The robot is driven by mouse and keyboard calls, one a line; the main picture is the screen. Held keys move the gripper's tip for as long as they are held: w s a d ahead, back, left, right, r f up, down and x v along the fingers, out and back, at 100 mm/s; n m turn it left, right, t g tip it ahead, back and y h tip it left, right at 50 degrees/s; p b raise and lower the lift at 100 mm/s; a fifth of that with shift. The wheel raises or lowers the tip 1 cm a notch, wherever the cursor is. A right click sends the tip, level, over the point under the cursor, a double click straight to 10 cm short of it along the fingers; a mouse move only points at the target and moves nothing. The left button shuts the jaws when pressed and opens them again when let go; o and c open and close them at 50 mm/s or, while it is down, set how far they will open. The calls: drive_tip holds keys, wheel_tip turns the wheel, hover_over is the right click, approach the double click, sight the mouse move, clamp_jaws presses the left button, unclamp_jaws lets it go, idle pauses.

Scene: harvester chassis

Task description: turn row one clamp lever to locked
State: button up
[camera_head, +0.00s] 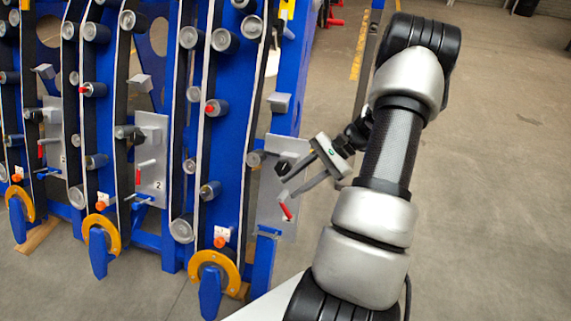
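The grey plate (268,209) on the right side of the rightmost blue row carries a lever with a red grip (287,211). I take it to be the row one clamp lever; no row number is readable on this plate. The grip slants downward. My gripper (287,187) reaches in from the right, just above the red grip. Its two fingers look spread apart and nothing shows between them. The upper part of the lever is hidden behind the fingers, and I cannot tell whether they touch it.
A plate marked 2 (151,148) with a red-tipped lever (138,177) is on the middle row. Another such plate (52,130) is farther left. The floor (490,180) on the right is clear.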

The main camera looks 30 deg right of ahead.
drive_tip(key=a+r+n+g+h+p, duration=0.2)
drive_tip(key=a+r+n, duration=0.1)
drive_tip(key=r, duration=0.4)
drive_tip(key=shift+s+a+r, duration=0.15)
drive_tip(key=shift+a+r, duration=0.15)
drive_tip(key=shift+a, duration=0.05)
